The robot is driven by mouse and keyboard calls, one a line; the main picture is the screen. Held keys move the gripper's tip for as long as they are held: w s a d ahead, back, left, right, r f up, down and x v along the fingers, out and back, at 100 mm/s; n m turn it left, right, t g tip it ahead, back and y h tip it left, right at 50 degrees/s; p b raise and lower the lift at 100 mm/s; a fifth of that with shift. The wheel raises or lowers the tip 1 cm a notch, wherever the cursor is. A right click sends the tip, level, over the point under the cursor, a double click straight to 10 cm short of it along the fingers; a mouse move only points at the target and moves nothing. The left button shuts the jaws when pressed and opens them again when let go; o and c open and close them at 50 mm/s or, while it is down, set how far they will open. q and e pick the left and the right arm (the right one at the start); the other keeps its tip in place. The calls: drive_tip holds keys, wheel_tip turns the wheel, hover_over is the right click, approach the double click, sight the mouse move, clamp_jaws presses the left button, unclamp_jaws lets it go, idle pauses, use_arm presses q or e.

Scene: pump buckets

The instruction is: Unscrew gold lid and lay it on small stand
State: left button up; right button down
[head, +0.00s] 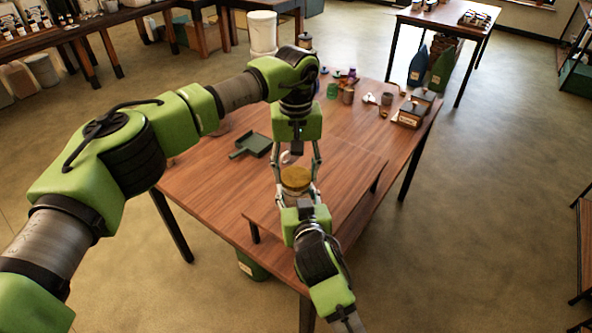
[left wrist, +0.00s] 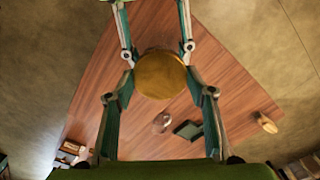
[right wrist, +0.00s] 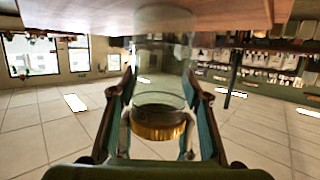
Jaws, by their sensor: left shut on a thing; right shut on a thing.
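A clear glass jar (right wrist: 165,60) with a gold lid (head: 296,178) is between my two grippers. The lid shows as a round gold disc in the left wrist view (left wrist: 160,75). The right wrist view is upside down, with the lid (right wrist: 160,122) below the glass. My left gripper (head: 297,172) comes from the far side, shut on the lid's sides. My right gripper (head: 298,192) comes from the near side, shut on the jar. A low wooden riser on dark legs (head: 345,186) stands at the table's near side; I cannot tell whether it is the small stand.
A green dustpan (head: 252,145) lies on the wooden table (head: 200,190) left of the grippers. A small clear round item (left wrist: 162,122) lies near it. Several small jars and boxes (head: 410,115) stand at the table's far right. The table's left part is mostly clear.

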use_arm(q)
drive_tip(key=n, duration=0.4)
use_arm(e)
drive_tip(key=shift+f, duration=0.1)
use_arm(q)
drive_tip(key=n, duration=0.3)
drive_tip(key=shift+n, duration=0.4)
drive_tip(key=n, duration=0.5)
drive_tip(key=shift+n, duration=0.4)
drive_tip(key=n, duration=0.3)
drive_tip(key=shift+r+n, duration=0.1)
drive_tip(key=shift+n, duration=0.3)
drive_tip(key=n, duration=0.3)
drive_tip(key=shift+n, duration=0.3)
drive_tip(key=n, duration=0.5)
drive_tip(key=shift+n, duration=0.4)
drive_tip(key=n, duration=0.5)
drive_tip(key=shift+n, duration=0.3)
drive_tip(key=n, duration=0.5)
drive_tip(key=shift+n, duration=0.4)
drive_tip(key=n, duration=0.5)
drive_tip(key=shift+n, duration=0.3)
drive_tip(key=n, duration=0.6)
drive_tip(key=shift+r, duration=0.25)
